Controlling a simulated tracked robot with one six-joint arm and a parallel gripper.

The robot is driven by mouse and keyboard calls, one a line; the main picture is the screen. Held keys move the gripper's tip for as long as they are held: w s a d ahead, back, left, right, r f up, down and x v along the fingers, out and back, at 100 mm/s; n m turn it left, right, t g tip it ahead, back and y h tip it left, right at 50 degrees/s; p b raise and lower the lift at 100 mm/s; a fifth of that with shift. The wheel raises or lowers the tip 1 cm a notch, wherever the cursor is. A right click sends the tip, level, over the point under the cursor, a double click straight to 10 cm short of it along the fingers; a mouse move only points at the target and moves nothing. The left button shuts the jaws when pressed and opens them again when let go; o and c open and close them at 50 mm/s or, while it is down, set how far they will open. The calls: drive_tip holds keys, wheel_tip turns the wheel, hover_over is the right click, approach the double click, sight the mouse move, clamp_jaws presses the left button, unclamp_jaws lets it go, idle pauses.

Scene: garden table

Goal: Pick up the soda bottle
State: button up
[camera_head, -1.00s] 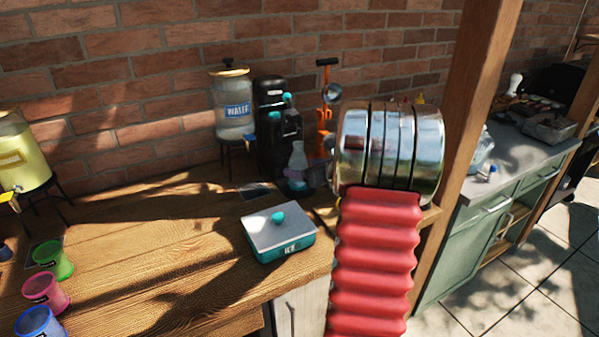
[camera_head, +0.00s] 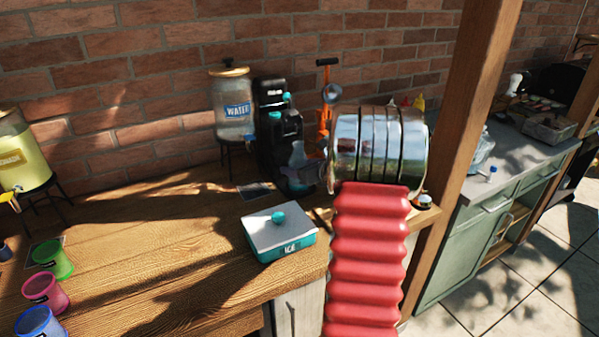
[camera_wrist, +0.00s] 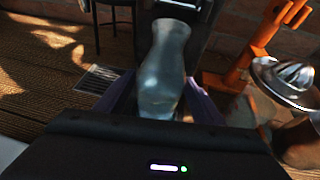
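The soda bottle (camera_wrist: 163,75) is clear and pale, with a narrower neck. In the wrist view it stands between the two purple fingers of my gripper (camera_wrist: 162,98). The fingers are spread on either side of it; contact with the glass is hard to make out. In the head view the bottle (camera_head: 297,154) stands in front of the black drink machine (camera_head: 272,125). The bottle's lower end is hidden by the gripper body in the wrist view.
An orange juicer (camera_wrist: 245,55) with a metal top stands close on the right. A teal ice box (camera_head: 279,234) sits in front on the wooden table. A water dispenser (camera_head: 231,105) is behind left. Coloured cups (camera_head: 52,258) stand at far left. The table's middle is clear.

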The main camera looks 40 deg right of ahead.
sight(302, 148)
drive_tip(key=c, duration=1.4)
drive_tip(key=shift+o, duration=0.2)
drive_tip(key=shift+s+r, duration=0.1)
drive_tip(key=shift+r, duration=0.15)
drive_tip(key=shift+s+r, duration=0.1)
drive_tip(key=shift+r, duration=3.2)
drive_tip(key=s+a, duration=0.3)
drive_tip(key=s, duration=0.6)
drive_tip(key=s+a, duration=0.3)
drive_tip(key=s, duration=0.6)
drive_tip(key=shift+s, duration=0.3)
